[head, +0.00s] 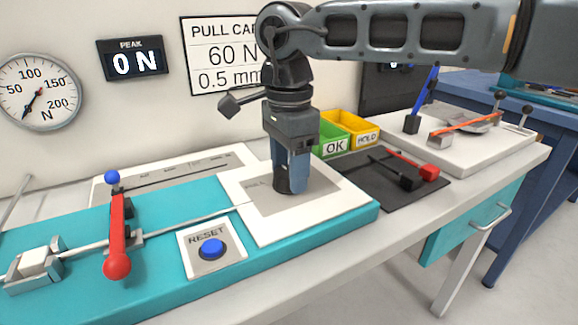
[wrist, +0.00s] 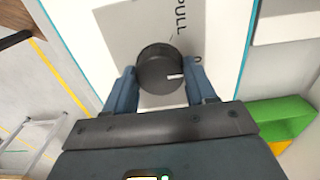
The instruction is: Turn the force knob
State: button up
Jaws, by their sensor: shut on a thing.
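The force knob (wrist: 158,70) is a dark round knob with a small white mark, seen from above in the wrist view. It sits on a grey panel area marked PULL. My gripper (wrist: 161,88) has one blue finger on each side of the knob and is shut on it. In the head view my gripper (head: 290,185) points straight down at the white plate (head: 330,208), and its fingers mostly hide the knob. The gauge dial (head: 40,92) has its needle near the bottom, and the peak display (head: 133,60) reads 0 N.
A blue RESET button (head: 211,249) and a red lever (head: 118,240) stand left of my gripper on the teal base (head: 300,250). A green OK bin (head: 332,134) and a yellow HOLD bin (head: 365,128) stand behind right.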

jog(key=shift+c, duration=1.1)
jog(key=m+p, duration=0.1)
jog(key=m, duration=0.2)
jog(key=shift+r+m, duration=0.1)
jog(key=shift+m, duration=0.2)
jog(key=m+p, duration=0.1)
jog(key=m, duration=0.3)
jog(key=shift+m+p, duration=0.3)
jog(key=m, duration=0.4)
jog(key=shift+p, duration=0.4)
jog(key=shift+m, duration=1.9)
